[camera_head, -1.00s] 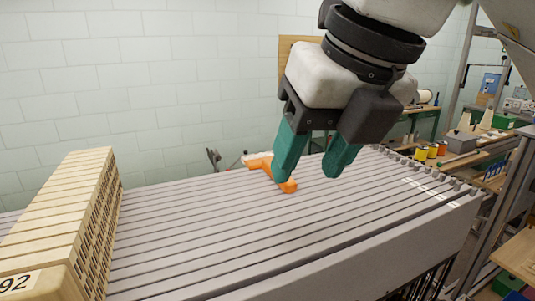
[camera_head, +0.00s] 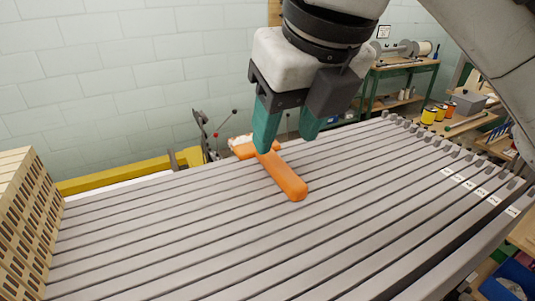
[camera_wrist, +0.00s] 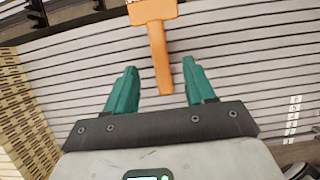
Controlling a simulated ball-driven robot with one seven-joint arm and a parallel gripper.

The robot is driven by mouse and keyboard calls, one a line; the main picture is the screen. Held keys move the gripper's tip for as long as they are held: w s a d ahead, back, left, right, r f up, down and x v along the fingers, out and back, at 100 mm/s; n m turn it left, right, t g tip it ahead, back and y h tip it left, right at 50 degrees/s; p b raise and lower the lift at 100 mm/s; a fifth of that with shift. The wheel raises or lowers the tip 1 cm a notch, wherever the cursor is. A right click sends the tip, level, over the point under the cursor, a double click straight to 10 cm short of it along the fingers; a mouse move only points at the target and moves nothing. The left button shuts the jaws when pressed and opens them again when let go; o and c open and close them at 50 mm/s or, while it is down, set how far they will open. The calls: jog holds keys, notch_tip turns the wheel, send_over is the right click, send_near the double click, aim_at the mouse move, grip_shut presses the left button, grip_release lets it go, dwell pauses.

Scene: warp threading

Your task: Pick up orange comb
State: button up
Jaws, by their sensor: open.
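The orange comb (camera_head: 284,178) lies on the grey slatted surface (camera_head: 200,225), its handle pointing toward the front right. Its wide head is at the far end and is partly hidden behind my gripper in the head view. My gripper (camera_head: 285,145) is open and empty, with teal fingers pointing down above the far part of the comb. In the wrist view the comb (camera_wrist: 157,45) has its handle end between and just ahead of the fingertips of my gripper (camera_wrist: 158,80). I cannot tell the exact height of the fingers above it.
A stack of beige slotted blocks (camera_head: 28,220) stands at the left of the slats. Short pegs and white labels (camera_head: 470,183) line the right edge. A yellow bar (camera_head: 115,175) runs behind. Workbenches with spools (camera_head: 430,115) stand at the back right. The slats around the comb are clear.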

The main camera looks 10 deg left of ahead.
aim_at(276, 159)
jog(key=shift+p+x, duration=0.5)
jog(key=shift+x, duration=2.3)
jog(key=shift+a, duration=0.1)
jog(key=shift+c, duration=0.3)
grip_shut()
